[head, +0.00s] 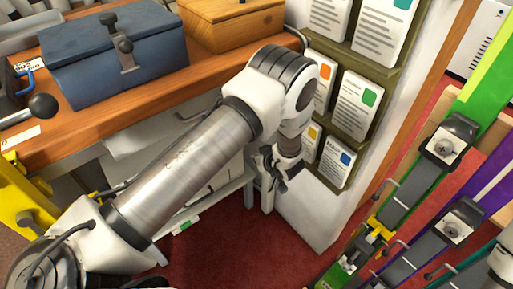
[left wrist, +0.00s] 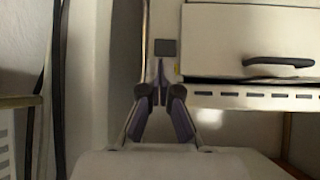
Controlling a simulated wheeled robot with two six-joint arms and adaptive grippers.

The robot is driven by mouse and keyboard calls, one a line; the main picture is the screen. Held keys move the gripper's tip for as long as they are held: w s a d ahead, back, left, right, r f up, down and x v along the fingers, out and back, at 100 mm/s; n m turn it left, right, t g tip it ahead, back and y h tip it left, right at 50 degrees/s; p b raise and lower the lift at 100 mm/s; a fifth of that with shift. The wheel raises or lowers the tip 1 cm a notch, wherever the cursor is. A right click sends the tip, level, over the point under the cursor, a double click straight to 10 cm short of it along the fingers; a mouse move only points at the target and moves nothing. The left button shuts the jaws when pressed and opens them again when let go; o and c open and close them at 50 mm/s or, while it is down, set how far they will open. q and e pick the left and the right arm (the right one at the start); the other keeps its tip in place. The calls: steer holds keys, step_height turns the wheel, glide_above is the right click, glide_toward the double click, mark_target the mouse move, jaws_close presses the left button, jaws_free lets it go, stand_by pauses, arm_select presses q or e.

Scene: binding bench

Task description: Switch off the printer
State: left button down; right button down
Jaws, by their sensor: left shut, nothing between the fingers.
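In the left wrist view a pale boxy unit (left wrist: 245,40), which seems to be the printer, fills the upper right. It has a drawer front with a black handle (left wrist: 278,62) and a row of dark slots below. A small dark square (left wrist: 166,48), perhaps its switch, sits on the narrow strip left of the drawer. My left gripper (left wrist: 160,92) is shut and empty, its tips just below the square in the picture; I cannot tell if they touch anything. In the head view my left gripper (head: 275,172) is low beside the bench, near the white unit under it. My right gripper is not in view.
The wooden bench (head: 205,62) carries a blue metal box (head: 115,55) and a wooden box (head: 235,22). A rack of cards (head: 355,105) stands close right of my left gripper. Clamps on coloured boards (head: 450,140) stand at the right. Red floor (head: 235,250) lies open below.

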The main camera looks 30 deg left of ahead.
arm_select(q)
steer(key=a+r+b+x, duration=0.1)
steer(key=x, duration=1)
steer(key=shift+w+a+r, duration=0.3)
steer(key=shift+w+r, duration=0.05)
steer(key=shift+w, duration=0.05)
steer(key=shift+b, duration=0.3)
